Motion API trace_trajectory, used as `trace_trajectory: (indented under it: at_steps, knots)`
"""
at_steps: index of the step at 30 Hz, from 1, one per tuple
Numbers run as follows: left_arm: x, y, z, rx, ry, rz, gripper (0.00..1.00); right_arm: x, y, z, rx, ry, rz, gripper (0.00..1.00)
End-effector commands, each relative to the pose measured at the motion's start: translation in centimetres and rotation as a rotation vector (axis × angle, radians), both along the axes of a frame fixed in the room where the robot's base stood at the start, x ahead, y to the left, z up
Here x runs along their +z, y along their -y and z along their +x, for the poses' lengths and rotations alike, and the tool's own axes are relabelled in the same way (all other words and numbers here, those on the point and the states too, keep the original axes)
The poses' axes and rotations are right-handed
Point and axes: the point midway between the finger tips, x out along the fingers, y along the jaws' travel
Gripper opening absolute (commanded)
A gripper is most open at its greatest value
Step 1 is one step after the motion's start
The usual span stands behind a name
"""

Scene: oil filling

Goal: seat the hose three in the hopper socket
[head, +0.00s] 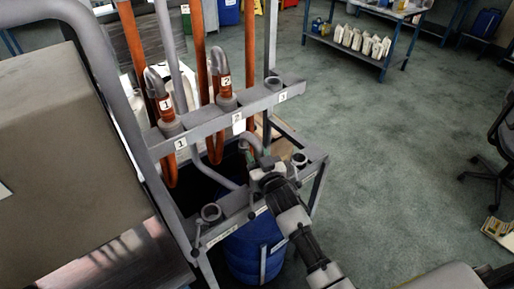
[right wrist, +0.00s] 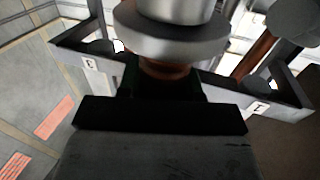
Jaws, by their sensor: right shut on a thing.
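My right gripper (head: 262,172) is shut on hose three, whose grey bent nozzle (head: 250,145) shows just beyond the jaws. In the right wrist view a silver flanged part (right wrist: 170,35) fills the top, close to the camera. The gripper is at the lower bar of the rack, between the left ring socket (head: 211,212) and the right ring socket (head: 300,159). I cannot tell which socket is the hopper's, or whether the nozzle touches one; the gripper hides that spot. The upper holder labelled 3 (head: 273,83) is empty. My left gripper is out of view.
Hose one (head: 166,103) and hose two (head: 222,82) hang in the upper rack bar (head: 205,126). A blue barrel (head: 245,250) stands below the lower bar. A large beige box (head: 60,130) is at left. A blue shelf (head: 345,45) and open floor lie right.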

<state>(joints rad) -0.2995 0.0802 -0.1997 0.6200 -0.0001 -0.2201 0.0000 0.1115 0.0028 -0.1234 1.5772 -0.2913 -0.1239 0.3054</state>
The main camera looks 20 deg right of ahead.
Motion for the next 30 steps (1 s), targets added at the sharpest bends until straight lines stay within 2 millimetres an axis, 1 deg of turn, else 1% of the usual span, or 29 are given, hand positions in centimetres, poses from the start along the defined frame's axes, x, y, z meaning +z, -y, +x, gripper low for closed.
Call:
trace_trajectory:
  at_steps: [8, 21, 30]
  knots:
    - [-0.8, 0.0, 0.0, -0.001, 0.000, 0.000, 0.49, -0.6, 0.0, 0.0, 0.000, 0.005, 0.000, 0.00]
    - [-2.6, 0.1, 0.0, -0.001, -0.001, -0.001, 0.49, -2.5, 0.0, 0.0, 0.001, 0.005, 0.001, 0.00]
    - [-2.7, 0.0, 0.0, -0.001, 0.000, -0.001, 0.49, -2.6, 0.0, 0.0, 0.001, 0.005, 0.001, 0.00]
